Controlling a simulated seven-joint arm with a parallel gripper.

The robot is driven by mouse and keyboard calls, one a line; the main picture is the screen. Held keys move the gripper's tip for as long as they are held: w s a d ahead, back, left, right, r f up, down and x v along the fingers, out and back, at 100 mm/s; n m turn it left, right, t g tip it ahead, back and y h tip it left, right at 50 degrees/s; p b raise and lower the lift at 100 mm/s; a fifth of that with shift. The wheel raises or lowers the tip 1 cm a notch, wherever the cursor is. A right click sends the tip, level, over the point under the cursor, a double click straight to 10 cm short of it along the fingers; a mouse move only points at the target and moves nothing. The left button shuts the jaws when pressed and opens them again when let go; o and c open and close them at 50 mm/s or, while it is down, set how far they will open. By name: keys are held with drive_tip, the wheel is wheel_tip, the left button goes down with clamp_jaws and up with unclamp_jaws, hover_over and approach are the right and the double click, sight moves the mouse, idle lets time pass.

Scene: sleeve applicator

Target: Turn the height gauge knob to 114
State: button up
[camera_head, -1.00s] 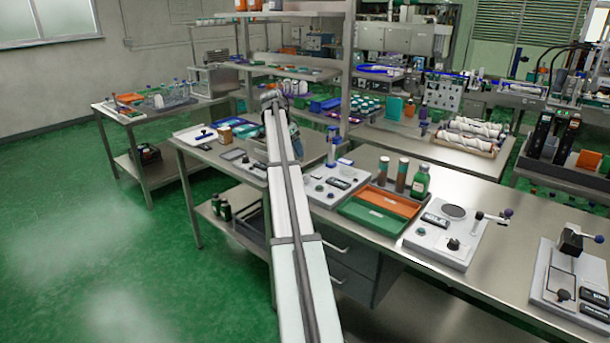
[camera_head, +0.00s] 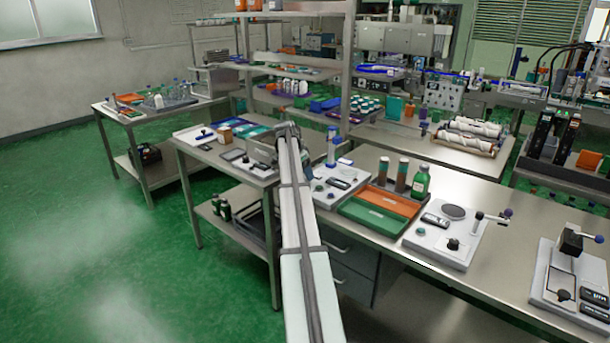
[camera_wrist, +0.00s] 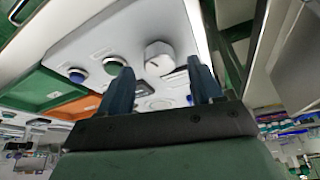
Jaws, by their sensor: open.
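A white device panel (camera_wrist: 95,40) fills the upper part of the wrist view. It carries a pale grey knob (camera_wrist: 158,57), a green button (camera_wrist: 113,64) and a blue button (camera_wrist: 77,75). My gripper (camera_wrist: 163,80) is open and empty. The grey knob appears beyond the gap between the two dark fingers, apparently apart from them. In the head view my arm's far end is beside a white panel (camera_head: 345,180) with a dark display, and hides part of it. The gripper fingers are not clear there. I cannot read any height value or tell for certain which knob is the height gauge's.
Green (camera_head: 372,218) and orange (camera_head: 388,200) trays lie right of the panel, with bottles (camera_head: 420,182) behind. A tall blue-and-white part (camera_head: 332,147) stands behind the panel. Another white device (camera_head: 440,240) sits further right. Bare bench top lies between devices.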

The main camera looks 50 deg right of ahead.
drive_tip(key=shift+x, duration=0.8)
drive_tip(key=c, duration=1.1)
drive_tip(key=shift+o, duration=0.2)
drive_tip(key=shift+n, duration=0.3)
